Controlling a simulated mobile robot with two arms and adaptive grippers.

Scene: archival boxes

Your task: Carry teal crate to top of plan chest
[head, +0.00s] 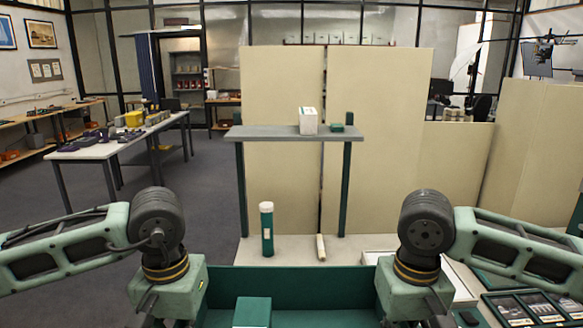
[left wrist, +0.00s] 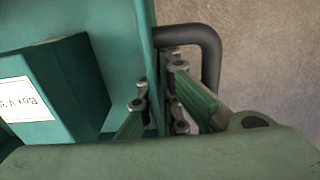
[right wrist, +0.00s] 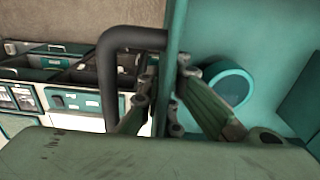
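The teal crate (head: 300,287) is low in the head view, between my two arms. It also shows in the left wrist view (left wrist: 100,15) and the right wrist view (right wrist: 200,25). My left gripper (left wrist: 160,100) has its fingers on both sides of one end wall, at a dark curved handle (left wrist: 212,60). My right gripper (right wrist: 163,95) is closed the same way at the opposite end, by its handle (right wrist: 108,70). Inside are a teal box (head: 252,312) with a label and a round teal item (right wrist: 230,82). I cannot tell which surface is the plan chest.
A pale worktop (head: 340,247) ahead carries a green tube (head: 267,230), a small pale stick (head: 321,247) and a raised shelf (head: 270,132) with a white box (head: 308,121). Trays (head: 510,308) crowd the right. Carpet (head: 90,220) is open at left.

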